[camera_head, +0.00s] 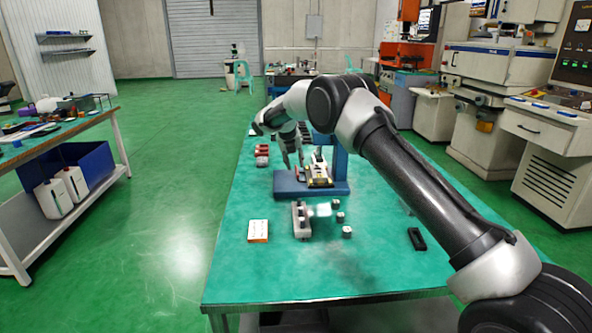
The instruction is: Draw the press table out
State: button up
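A blue press stands on the green workbench, with a flat blue base (284,186) and a blue column (341,160) at its right rear. A pale yellow and dark part (319,174), which looks like the press table, sits on the base. My gripper (292,164) points down over the left part of the base, to the left of that part. Its fingers are small and dark here. I cannot tell whether they are open or touching anything. My arm hides the upper part of the press.
On the green workbench (240,275), a grey block with pins (301,220), a white and orange card (258,231), small metal cylinders (347,232) and a black tray (416,239) lie in front. Red parts (262,155) are at left. The front left of the bench is clear.

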aim_at(297, 171)
jog(key=x, duration=0.5)
jog(key=shift+f, duration=0.1)
jog(key=shift+c, duration=0.4)
grip_shut()
